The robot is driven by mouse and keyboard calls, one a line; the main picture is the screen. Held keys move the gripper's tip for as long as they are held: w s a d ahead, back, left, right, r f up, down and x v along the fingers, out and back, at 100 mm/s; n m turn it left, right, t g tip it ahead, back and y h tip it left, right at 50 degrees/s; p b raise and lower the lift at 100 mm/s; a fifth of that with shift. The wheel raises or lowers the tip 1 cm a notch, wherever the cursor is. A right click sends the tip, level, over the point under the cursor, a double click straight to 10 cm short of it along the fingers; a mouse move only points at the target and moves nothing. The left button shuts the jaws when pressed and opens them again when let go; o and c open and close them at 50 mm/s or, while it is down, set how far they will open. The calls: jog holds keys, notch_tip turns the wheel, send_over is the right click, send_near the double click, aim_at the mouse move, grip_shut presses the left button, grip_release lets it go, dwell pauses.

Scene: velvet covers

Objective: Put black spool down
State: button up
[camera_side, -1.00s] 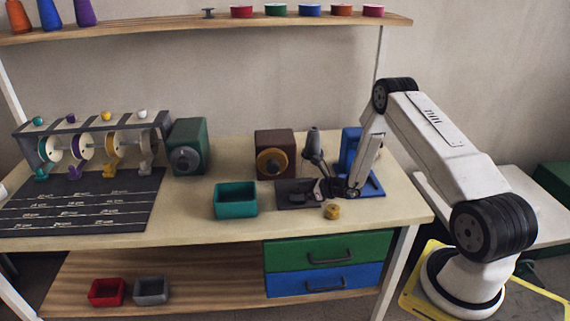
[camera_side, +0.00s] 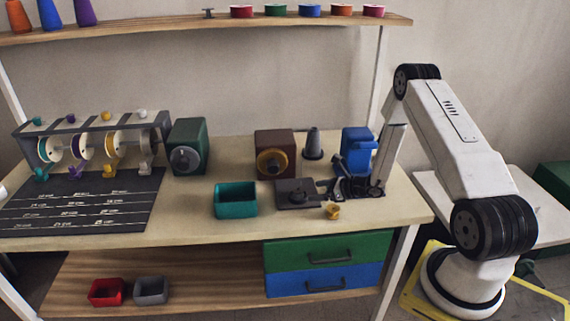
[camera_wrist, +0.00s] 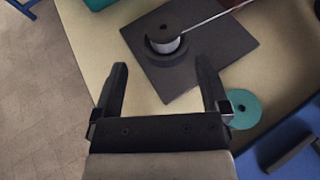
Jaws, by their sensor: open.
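The black spool (camera_wrist: 164,33) stands upright on a dark square pad (camera_wrist: 206,62), with a pale core under its black top and a dark round base around its foot. In the side view the spool (camera_side: 298,196) is a small dark shape on the pad (camera_side: 283,204). My gripper (camera_wrist: 162,66) is open and empty. Its fingers are apart from the spool, which lies beyond the fingertips in the wrist view. In the side view my gripper (camera_side: 338,187) is just right of the pad, low over the table.
A pale thin line (camera_wrist: 212,18) runs from the spool to the upper right. A teal disc (camera_wrist: 241,109) lies near my right finger. A teal bin (camera_side: 235,200) stands left of the pad, a grey cone (camera_side: 313,145) and a blue machine (camera_side: 356,148) behind, a small yellow piece (camera_side: 332,212) in front.

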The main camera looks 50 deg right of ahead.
jog(key=shift+s+d+r, duration=0.15)
jog(key=shift+s+r, duration=0.1)
jog(key=shift+s, duration=0.3)
jog(key=s+a+r+n+g+y, duration=0.25)
jog(key=a+r+n+g, duration=0.2)
jog(key=a+n, duration=0.35)
jog(key=s+a+r+n+g+y, duration=0.1)
jog(key=s+a+r+n+g, duration=0.2)
jog(key=a+n+g, duration=0.45)
jog(key=s+a+r+n+t+h, duration=0.1)
jog(key=s+a+r+n+h, duration=0.6)
jog(key=n, duration=1)
jog(key=shift+s+a+r+t, duration=0.35)
jog(key=shift+s+r, duration=0.2)
jog(key=shift+r, duration=0.3)
jog(key=shift+o, duration=0.3)
jog(key=shift+h, duration=0.25)
